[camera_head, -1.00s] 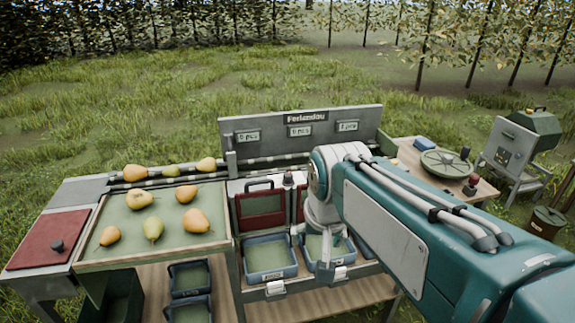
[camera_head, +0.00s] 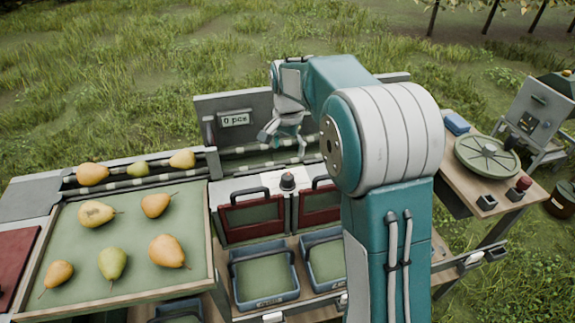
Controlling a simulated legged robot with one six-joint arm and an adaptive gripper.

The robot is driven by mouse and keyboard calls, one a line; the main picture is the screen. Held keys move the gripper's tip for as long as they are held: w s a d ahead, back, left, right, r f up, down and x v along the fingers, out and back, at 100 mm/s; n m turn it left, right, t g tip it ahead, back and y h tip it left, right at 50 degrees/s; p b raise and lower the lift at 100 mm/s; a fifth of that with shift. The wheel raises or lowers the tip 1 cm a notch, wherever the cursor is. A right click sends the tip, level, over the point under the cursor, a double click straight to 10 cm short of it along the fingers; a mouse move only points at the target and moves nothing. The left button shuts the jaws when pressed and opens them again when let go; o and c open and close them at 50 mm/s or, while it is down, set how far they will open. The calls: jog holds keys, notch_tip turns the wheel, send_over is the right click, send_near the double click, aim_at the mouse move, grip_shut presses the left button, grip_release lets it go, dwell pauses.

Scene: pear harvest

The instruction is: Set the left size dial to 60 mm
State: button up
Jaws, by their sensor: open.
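A small dark knob (camera_head: 288,181) stands on the pale panel between two red-framed gates (camera_head: 252,215). I cannot tell whether it is the left size dial, and no scale or 60 mm mark is readable. My gripper (camera_head: 283,136) hangs over the sorting machine's rear channel, in front of its grey back board, above and behind the knob in the picture. Its fingers are spread and empty, apart from the knob. My arm hides the right part of the machine, including anything on the panel there.
A green tray (camera_head: 60,240) with several pears lies at left; more pears sit on the rail behind it. Blue crates (camera_head: 290,288) stand below the gates. A display (camera_head: 235,120) reads 0 pcs. A side table (camera_head: 520,186) with a round green device stands at right.

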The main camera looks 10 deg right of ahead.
aim_at(288, 176)
jog(key=shift+w+f, duration=0.1)
jog(key=shift+f, duration=0.1)
notch_tip(288, 176, down, 10)
jog(key=shift+f, duration=0.25)
jog(key=c, duration=1.1)
